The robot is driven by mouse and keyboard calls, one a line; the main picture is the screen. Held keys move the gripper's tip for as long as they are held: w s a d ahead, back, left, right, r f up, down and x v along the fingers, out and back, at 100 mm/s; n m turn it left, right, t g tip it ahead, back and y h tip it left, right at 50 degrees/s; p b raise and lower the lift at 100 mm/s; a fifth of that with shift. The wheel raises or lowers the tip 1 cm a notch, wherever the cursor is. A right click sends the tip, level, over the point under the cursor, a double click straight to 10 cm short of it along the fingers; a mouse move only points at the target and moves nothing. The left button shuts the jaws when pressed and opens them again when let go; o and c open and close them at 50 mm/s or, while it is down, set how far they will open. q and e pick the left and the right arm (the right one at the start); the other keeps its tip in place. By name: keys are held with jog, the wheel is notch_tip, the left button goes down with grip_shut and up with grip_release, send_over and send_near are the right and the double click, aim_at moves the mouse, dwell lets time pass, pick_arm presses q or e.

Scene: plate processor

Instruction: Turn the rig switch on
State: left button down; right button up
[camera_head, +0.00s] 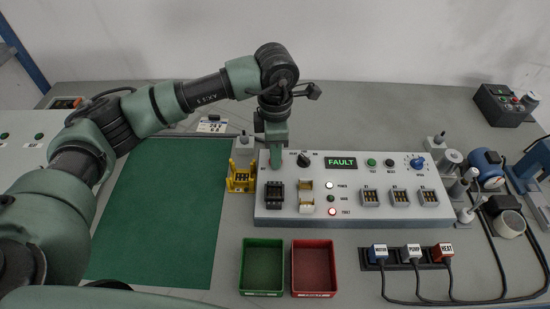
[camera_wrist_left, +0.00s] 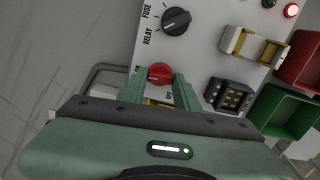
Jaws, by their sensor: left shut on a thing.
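The rig switch is a red rotary knob (camera_wrist_left: 160,73) on the light grey test panel (camera_head: 345,213). In the left wrist view it sits between the two green fingers of my left gripper (camera_wrist_left: 161,88), which is shut on it. In the head view my left gripper (camera_head: 277,160) reaches down onto the panel's upper left corner and hides the knob. Letters beside the knob are partly covered, so its setting cannot be read. The panel display (camera_head: 340,162) reads FAULT. A white lamp (camera_head: 329,185) and a red lamp (camera_head: 332,211) are lit. My right gripper is not in view.
A black selector knob (camera_wrist_left: 176,20) sits near the red one. A yellow holder (camera_head: 241,178) stands left of the panel. Green (camera_head: 262,291) and red (camera_head: 313,293) bins stand in front. Plugs and cables lie at lower right. The green mat (camera_head: 160,215) is bare.

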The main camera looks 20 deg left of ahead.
pick_arm(q)
jog(key=shift+w+r+m+b, duration=0.1)
jog(key=shift+m+b, duration=0.35)
jog(key=shift+m, duration=0.05)
jog(key=c, duration=1)
grip_release()
jog(key=shift+c, duration=0.2)
jog(key=shift+r+b, duration=0.55)
jog(key=shift+r, duration=3.35)
